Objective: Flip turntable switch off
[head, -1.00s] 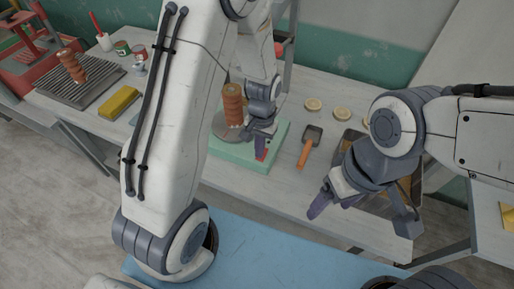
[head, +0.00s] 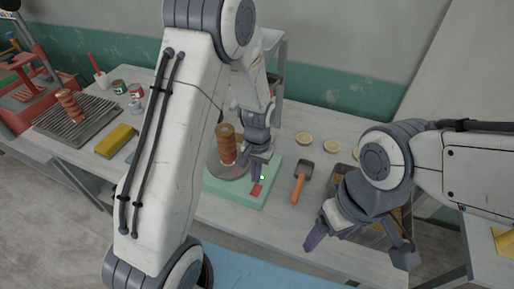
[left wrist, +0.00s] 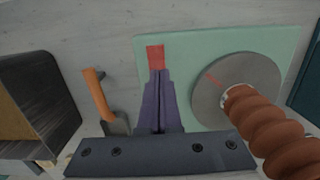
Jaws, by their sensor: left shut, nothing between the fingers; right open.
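The turntable has a mint-green base (head: 222,188) and a grey round plate (head: 214,168). A ribbed brown clay piece (head: 226,145) stands on the plate. A red switch (head: 256,189) sits on the base near its front right edge. My left gripper (head: 257,178) is shut and empty, its fingertips right beside the switch. In the left wrist view the closed fingers (left wrist: 157,80) point at the red switch (left wrist: 155,56); whether they touch is unclear. A small green spot (head: 262,177) shows by the fingers. My right gripper (head: 360,247) is open and empty at the table's front right.
An orange-handled scoop (head: 300,185) lies right of the turntable. Pale round discs (head: 304,138) lie behind it. A dark tray (head: 340,180) is partly hidden by my right arm. A yellow block (head: 117,140), cans and a ribbed rack (head: 75,125) are at left.

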